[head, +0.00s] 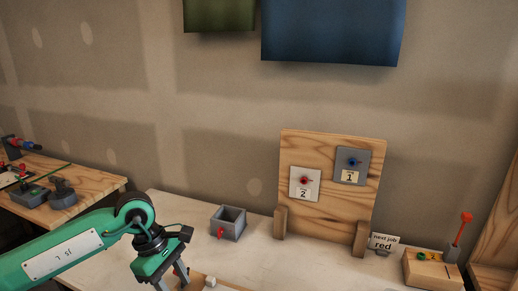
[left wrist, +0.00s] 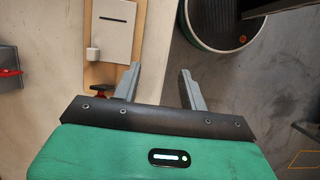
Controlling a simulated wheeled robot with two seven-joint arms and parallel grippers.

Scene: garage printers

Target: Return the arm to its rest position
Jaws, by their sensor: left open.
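My left arm (head: 75,250), green with a white label, reaches in from the left of the head view over the pale workbench (head: 290,262). My left gripper (head: 172,280) points down near the bench's front, partly cut off by the bottom edge. In the left wrist view the gripper (left wrist: 160,70) has its two grey fingers apart, with nothing between them. Below it are the edge of a wooden board (left wrist: 97,75) and the grey floor. My right gripper is not in view.
A grey open box (head: 230,225) stands behind the gripper. A wooden panel (head: 330,150) holds plates numbered 2 and 1. A "next job red" sign (head: 384,241) and a wooden block (head: 430,272) are at right. A round bin (left wrist: 205,44) stands on the floor.

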